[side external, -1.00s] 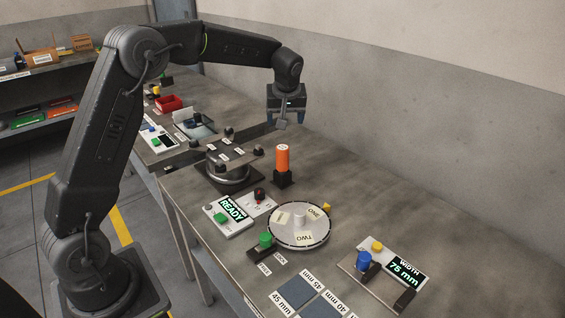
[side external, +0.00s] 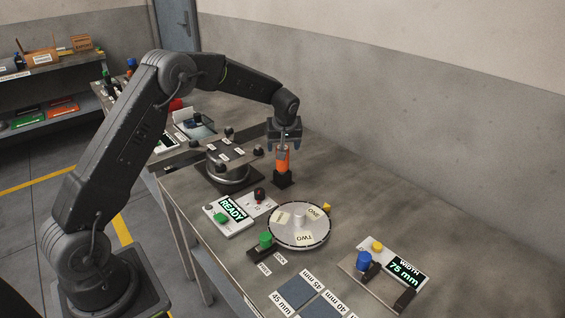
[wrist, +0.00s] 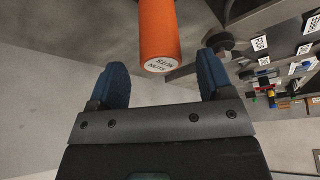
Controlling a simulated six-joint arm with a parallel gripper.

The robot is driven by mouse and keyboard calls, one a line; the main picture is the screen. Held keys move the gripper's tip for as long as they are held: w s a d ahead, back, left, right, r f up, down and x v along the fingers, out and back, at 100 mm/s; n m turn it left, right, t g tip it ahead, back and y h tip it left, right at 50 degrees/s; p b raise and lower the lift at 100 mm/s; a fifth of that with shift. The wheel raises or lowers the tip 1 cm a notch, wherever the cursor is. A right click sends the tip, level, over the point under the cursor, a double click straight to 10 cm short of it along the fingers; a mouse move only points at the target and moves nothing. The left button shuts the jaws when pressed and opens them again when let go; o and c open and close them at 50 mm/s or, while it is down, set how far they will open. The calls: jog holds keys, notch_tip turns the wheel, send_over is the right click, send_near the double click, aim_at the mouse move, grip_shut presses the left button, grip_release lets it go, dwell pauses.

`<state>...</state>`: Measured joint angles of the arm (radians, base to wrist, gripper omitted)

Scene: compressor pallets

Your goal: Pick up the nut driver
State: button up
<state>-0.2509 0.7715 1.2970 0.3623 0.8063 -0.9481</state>
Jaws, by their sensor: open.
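The nut driver has an orange cylindrical handle (side external: 283,162) and stands upright in a small black holder (side external: 283,179) on the bench. In the wrist view its orange handle (wrist: 158,35) shows with a white, lettered end cap. My gripper (side external: 284,153) is at the top of the handle, pointing down. In the wrist view my gripper (wrist: 163,82) is open, with its two blue fingers apart and the handle's end showing between and beyond them. I cannot tell whether either finger touches the handle.
A round fixture with black knobs (side external: 228,178) stands close left of the holder. A white turntable (side external: 275,230), a READY box (side external: 218,222) and a WIDTH panel (side external: 398,266) lie nearer the camera. The bench right of the holder is clear.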

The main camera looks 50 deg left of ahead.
aim_at(283, 165)
jog(key=x, duration=0.3)
jog(key=shift+s, duration=0.15)
jog(key=c, duration=1.2)
